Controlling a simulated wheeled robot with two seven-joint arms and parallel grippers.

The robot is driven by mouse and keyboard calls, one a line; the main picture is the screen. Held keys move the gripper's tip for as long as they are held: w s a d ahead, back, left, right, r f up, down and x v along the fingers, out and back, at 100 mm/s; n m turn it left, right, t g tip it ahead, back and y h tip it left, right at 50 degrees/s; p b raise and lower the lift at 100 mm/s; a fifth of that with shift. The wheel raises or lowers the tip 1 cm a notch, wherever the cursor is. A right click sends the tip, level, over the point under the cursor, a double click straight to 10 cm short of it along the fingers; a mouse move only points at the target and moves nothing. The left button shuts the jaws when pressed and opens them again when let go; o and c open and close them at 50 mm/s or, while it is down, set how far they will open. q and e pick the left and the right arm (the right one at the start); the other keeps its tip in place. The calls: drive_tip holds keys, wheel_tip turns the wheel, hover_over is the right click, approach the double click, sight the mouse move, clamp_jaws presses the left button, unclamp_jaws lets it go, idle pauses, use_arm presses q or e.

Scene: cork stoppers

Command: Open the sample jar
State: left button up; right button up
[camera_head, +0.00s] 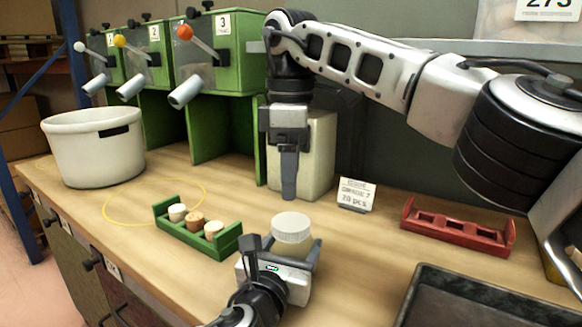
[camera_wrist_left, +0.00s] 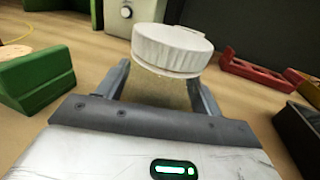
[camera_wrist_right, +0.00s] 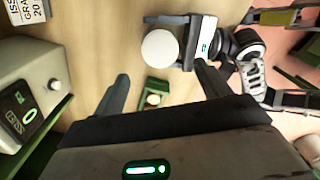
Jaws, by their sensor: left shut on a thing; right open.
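The sample jar (camera_head: 291,250) stands on the wooden bench with its wide white lid (camera_head: 291,228) on top. My left gripper (camera_head: 294,256) is shut around the jar's body, below the lid. In the left wrist view the jar's body (camera_wrist_left: 160,92) sits between the fingers under the ribbed lid (camera_wrist_left: 172,48). My right gripper (camera_head: 289,192) points down, open and empty, above and behind the jar. In the right wrist view the lid (camera_wrist_right: 160,48) shows as a white disc beyond the open fingers (camera_wrist_right: 162,85), apart from them.
A green rack (camera_head: 197,232) with three corks is left of the jar. A red rack (camera_head: 458,232), a small card (camera_head: 356,194) and a dark tray (camera_head: 480,297) are to the right. A white bucket (camera_head: 92,145), green dispensers (camera_head: 225,80) and a cream box (camera_head: 316,150) stand behind.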

sight(291, 221)
drive_tip(key=shift+f+m, duration=0.15)
drive_tip(key=shift+m, duration=0.55)
drive_tip(key=shift+f, duration=0.35)
use_arm(q)
drive_tip(key=shift+f, duration=0.1)
use_arm(e)
drive_tip(key=shift+f, duration=3.55)
